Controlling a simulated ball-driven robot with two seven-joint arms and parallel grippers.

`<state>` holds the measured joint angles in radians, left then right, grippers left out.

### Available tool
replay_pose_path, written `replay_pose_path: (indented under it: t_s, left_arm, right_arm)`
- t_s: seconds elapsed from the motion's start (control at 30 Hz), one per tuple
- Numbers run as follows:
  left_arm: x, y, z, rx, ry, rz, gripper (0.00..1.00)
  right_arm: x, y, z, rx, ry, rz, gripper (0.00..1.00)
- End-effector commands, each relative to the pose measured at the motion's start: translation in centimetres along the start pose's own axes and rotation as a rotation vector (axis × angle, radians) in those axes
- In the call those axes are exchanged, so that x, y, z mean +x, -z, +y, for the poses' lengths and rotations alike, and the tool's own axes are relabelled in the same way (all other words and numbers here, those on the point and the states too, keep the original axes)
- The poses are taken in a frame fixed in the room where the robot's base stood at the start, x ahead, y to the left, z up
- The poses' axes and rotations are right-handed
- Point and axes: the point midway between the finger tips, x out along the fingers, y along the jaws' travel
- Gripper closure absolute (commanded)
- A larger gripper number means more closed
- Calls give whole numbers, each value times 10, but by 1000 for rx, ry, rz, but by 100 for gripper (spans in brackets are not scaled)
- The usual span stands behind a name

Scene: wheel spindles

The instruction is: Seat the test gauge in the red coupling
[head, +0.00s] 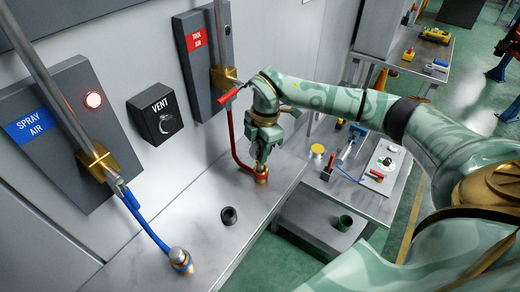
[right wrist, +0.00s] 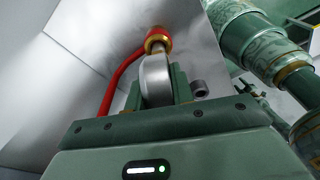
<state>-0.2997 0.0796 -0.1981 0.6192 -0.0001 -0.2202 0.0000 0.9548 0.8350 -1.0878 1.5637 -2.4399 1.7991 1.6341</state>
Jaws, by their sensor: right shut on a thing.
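The red coupling (head: 261,174), a brass collar on the end of a red hose, stands on the steel bench. It also shows in the right wrist view (right wrist: 158,38). My right gripper (head: 263,154) points down just above it. In the right wrist view the gripper (right wrist: 157,72) is shut on the test gauge (right wrist: 155,82), a silver round body seen edge-on. The gauge's far end meets the brass collar in the picture; I cannot tell how deep it sits. In the head view the gripper hides the gauge. My left gripper is not in view.
A blue-hose coupling (head: 180,260) with a silver plug stands at the bench's front left. A black ring (head: 229,215) lies on the bench. The red-handled valve (head: 230,95) is close to my right wrist. A side table (head: 372,200) with small items stands to the right.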

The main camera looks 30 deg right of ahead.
Motion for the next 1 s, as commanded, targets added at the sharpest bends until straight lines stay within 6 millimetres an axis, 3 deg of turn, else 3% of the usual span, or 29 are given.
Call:
replay_pose_path:
  t_s: [0.37,0.4,0.47,0.5,0.77,0.87,1.0]
  left_arm:
    - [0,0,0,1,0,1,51]
    - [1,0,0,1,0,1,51]
    - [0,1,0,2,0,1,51]
    - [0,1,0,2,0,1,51]
    - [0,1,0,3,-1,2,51]
    - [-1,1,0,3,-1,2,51]
    - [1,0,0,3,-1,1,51]
  right_arm:
    - [7,-1,0,0,-3,0,100]
    - [8,-1,0,0,-2,0,74]
    - [7,-1,0,0,-2,0,57]
    - [7,-1,0,0,-2,0,55]
    - [6,-1,0,0,-3,0,55]
    - [-2,0,1,0,-5,0,55]
    - [-28,-1,2,-1,-8,-1,55]
